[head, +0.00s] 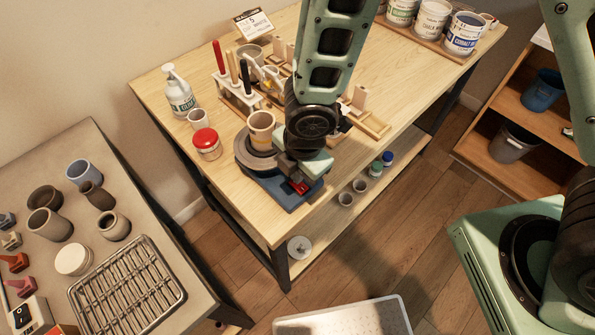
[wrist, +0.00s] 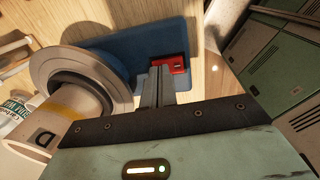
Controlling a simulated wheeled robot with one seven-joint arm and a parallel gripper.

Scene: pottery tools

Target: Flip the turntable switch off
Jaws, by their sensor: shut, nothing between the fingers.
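The turntable (head: 254,160) stands on a blue base (head: 283,195) at the near corner of the wooden table, with a tan cup (head: 262,127) on its disc. The red switch (head: 298,187) is on the base near its front edge. In the wrist view the grey turntable disc (wrist: 75,70), the blue base (wrist: 125,48) and the red switch (wrist: 173,64) show. My gripper (wrist: 160,72) is shut and empty, its fingertips right at the switch's left part. I cannot tell whether they touch it. The fingers hide part of the switch, and its on or off position is unclear.
A red-lidded jar (head: 206,143), a small cup (head: 197,119) and a white bottle (head: 180,92) stand left of the turntable. A tool rack (head: 240,95) is behind it. Glaze cans (head: 432,20) stand at the far right end.

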